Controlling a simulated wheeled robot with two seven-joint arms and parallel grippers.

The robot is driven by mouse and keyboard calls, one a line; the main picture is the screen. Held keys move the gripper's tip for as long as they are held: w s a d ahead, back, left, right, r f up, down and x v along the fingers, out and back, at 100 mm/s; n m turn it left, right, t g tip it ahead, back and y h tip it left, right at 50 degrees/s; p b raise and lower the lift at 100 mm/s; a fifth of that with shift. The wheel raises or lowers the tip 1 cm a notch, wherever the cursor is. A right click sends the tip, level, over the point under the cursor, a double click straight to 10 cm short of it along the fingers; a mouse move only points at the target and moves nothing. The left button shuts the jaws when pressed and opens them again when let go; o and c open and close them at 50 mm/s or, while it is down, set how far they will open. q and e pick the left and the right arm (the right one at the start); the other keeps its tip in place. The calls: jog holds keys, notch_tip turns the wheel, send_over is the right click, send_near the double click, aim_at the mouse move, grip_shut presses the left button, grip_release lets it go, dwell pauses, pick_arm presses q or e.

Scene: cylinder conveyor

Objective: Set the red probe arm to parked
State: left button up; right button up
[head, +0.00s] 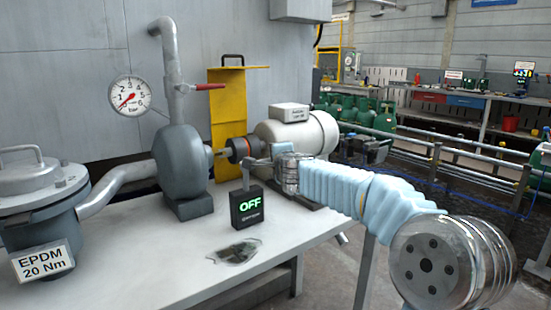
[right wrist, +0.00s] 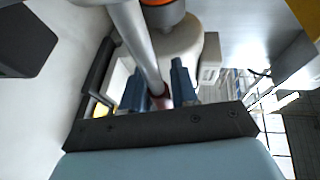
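A grey bar (head: 246,175) rises above a small black box (head: 247,209) whose display reads OFF. In the right wrist view a grey metal bar (right wrist: 136,38) runs down from the top edge to a dull red end (right wrist: 161,101). My right gripper (right wrist: 158,86) has its two dark blue fingers on either side of that end; I cannot tell whether they touch it. In the head view my right gripper (head: 262,162) is near the top of the bar, in front of the cream motor (head: 303,133). No parked mark is readable. My left gripper is out of view.
A pump (head: 183,165) and an orange-and-black coupling (head: 240,148) stand behind the bar. A yellow guard (head: 226,105), a red valve lever (head: 208,86) and a gauge (head: 130,95) are further back.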

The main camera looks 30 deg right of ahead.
jog(key=shift+o, duration=1.1)
jog(key=p+v, duration=0.1)
jog(key=v, duration=1.2)
jog(key=shift+s, duration=0.35)
jog(key=shift+a, duration=0.15)
